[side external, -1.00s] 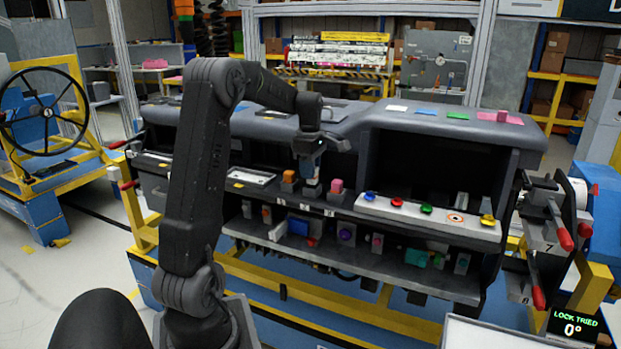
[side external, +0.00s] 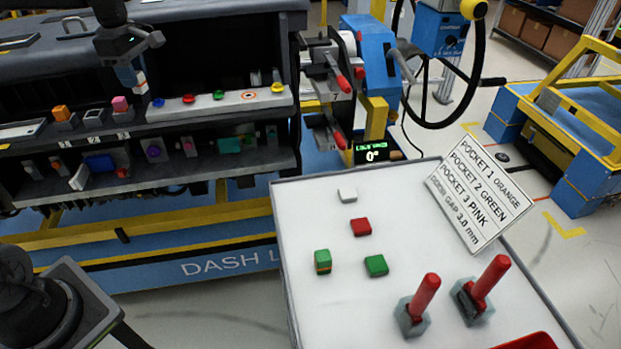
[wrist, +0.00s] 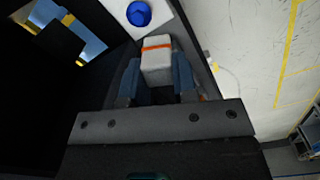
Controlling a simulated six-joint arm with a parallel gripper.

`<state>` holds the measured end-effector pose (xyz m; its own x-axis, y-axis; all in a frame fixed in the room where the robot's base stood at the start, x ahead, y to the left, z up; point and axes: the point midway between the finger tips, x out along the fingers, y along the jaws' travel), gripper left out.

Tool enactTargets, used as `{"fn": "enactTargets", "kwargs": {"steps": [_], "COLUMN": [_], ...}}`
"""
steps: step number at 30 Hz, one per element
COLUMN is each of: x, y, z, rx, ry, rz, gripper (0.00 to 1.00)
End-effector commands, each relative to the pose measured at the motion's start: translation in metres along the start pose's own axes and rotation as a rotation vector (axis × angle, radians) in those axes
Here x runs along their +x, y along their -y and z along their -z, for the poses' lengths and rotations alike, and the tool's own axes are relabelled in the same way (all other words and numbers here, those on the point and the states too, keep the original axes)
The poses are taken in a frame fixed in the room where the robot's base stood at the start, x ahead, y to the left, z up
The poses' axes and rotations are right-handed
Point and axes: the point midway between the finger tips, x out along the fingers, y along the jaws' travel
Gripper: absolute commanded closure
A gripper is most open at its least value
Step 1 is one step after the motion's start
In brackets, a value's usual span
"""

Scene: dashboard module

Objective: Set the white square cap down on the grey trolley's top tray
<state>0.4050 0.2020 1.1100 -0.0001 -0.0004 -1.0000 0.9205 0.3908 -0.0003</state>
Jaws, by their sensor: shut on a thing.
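My gripper (side external: 134,78) is shut on the white square cap (side external: 140,87), which has an orange band. In the wrist view the cap (wrist: 156,62) sits between the two blue fingers (wrist: 158,80). My gripper holds it in front of the dashboard, a little above and right of the pink cap (side external: 120,103). The grey trolley's white top tray (side external: 310,300) is at the lower right, well apart from my gripper. Another white piece (side external: 347,195) lies near its back edge.
A red piece (side external: 361,227), green pieces (side external: 376,265) and two red-handled tools (side external: 425,295) stand on the tray. A pocket label sign (side external: 480,195) is at its right back. Red-tipped levers (side external: 340,80) stick out between dashboard and tray. The tray's left front is clear.

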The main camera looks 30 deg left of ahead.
Motion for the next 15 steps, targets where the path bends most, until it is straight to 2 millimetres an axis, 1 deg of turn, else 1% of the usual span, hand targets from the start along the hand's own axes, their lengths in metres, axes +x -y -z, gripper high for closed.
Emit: {"fn": "enactTargets", "kwargs": {"steps": [1,2,3,5,6,8,9,12,15], "x": [0.008,0.012,0.017,0.025,0.03,0.038,0.043,0.054,0.063], "y": [-0.002,-0.002,-0.001,0.001,0.004,0.011,0.015,0.03,0.044], "z": [-0.03,-0.046,-0.066,-0.096,-0.116,-0.145,-0.164,-0.205,-0.237], "rx": [0.081,0.123,0.18,0.263,0.32,0.403,0.456,0.577,0.674], "ry": [0.0,0.0,0.0,0.0,0.0,0.0,0.0,0.0,0.0], "rz": [0.002,0.003,0.003,0.003,0.002,0.003,0.002,0.001,0.001], "gripper": [0.95,0.95,0.95,0.95,0.95,0.95,0.95,0.95,0.95]}}
